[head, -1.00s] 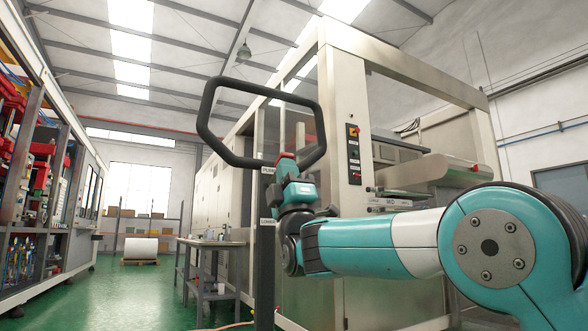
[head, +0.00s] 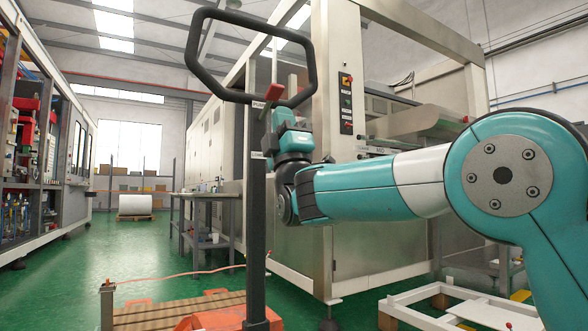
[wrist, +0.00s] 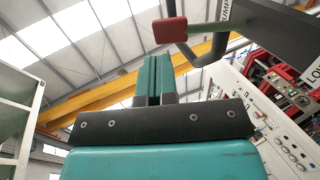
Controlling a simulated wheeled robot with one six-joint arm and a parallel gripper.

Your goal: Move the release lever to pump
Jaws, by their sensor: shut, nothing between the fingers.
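The release lever has a red tip (head: 275,90) and stands near the top of the dark handle column (head: 256,220) of a pallet truck, beside the upper label (head: 260,104), which reads PUMP. A lower label (head: 257,154) reads LOWER. In the wrist view the red tip (wrist: 169,30) sits on a pale rod that runs right toward the column. My gripper (head: 284,113) is just below the red tip in the head view. In the wrist view its teal fingers (wrist: 154,72) are together and empty, and a gap shows between them and the red tip.
A black loop handle (head: 190,50) tops the column. The orange truck base (head: 215,318) and a wooden pallet (head: 165,312) are below. A grey workbench (head: 210,195) stands behind at left, and a large machine (head: 400,240) behind my arm. The green floor is open at left.

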